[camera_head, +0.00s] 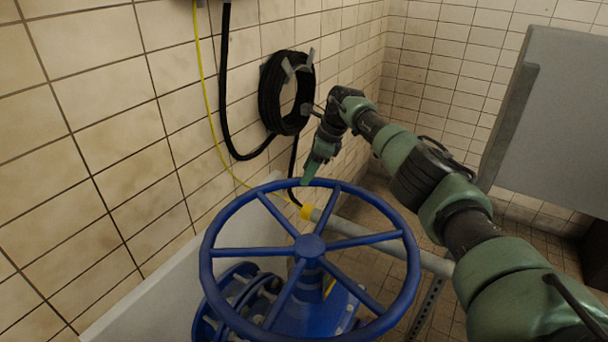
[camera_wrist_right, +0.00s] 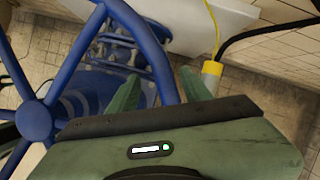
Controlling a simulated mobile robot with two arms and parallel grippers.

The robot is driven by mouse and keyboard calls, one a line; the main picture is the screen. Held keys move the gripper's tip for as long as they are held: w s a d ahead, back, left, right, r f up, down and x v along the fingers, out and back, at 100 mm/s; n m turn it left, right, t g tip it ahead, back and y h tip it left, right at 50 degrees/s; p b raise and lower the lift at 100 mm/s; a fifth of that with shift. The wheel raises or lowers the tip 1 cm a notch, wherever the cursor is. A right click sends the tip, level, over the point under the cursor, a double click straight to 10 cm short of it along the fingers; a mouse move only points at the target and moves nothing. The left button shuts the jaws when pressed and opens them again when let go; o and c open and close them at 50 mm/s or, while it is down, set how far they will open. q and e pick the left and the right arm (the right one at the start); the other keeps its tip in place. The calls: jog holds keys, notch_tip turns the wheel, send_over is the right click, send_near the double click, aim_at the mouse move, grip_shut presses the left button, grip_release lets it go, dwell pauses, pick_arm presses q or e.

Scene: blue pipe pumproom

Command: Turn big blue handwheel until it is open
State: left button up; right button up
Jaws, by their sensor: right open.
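The big blue handwheel (camera_head: 310,246) lies in front of me in the head view, its spoked rim tilted toward me. My right gripper (camera_head: 308,180) is at the far edge of the rim, pointing down. In the right wrist view the blue wheel (camera_wrist_right: 36,119) fills the left side. I cannot tell whether that finger touches the rim. My left gripper is not in view.
A blue valve body (camera_head: 310,305) stands under the wheel. A grey pipe (camera_head: 350,231) with a yellow fitting (camera_head: 307,212) runs behind it. A coiled black hose (camera_head: 283,95) hangs on the tiled wall. A grey panel (camera_head: 555,125) stands at the right.

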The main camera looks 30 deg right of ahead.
jog(key=shift+w+a+f, duration=0.15)
jog(key=shift+f, duration=0.5)
jog(key=shift+w+f, duration=0.1)
jog(key=shift+f, duration=0.7)
jog(key=shift+c, duration=1.3)
grip_shut()
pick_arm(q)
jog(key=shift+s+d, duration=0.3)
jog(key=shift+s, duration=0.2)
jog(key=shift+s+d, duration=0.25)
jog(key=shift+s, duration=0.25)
pick_arm(e)
jog(key=shift+w, duration=0.1)
